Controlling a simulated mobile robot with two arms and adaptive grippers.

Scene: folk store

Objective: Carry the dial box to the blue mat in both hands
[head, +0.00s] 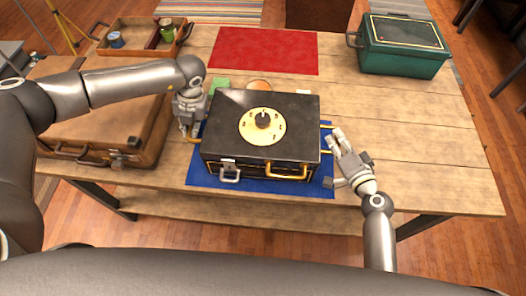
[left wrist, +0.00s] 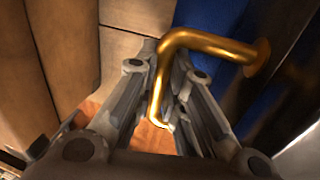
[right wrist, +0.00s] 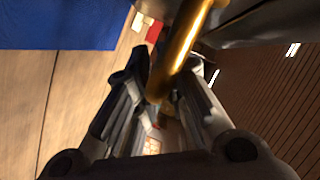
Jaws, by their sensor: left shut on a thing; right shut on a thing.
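The dial box (head: 230,108) is black with a cream round dial on its lid and brass handles. In the head view it is level, over the blue mat (head: 210,178), whose edges show around it. I cannot tell whether its underside touches the mat. My left gripper (head: 190,134) is shut on the brass handle at the box's left side, and that handle (left wrist: 200,38) also shows in the left wrist view. My right gripper (head: 332,150) is shut on the handle at the right side, and that handle (right wrist: 182,50) fills the middle of the right wrist view.
A brown suitcase (head: 95,115) lies left of the box. A wooden tray (head: 130,50) with cans stands at the back left. A red mat (head: 264,50) lies behind, and a green case (head: 402,50) is at the back right. The table (head: 430,150) is clear on the right.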

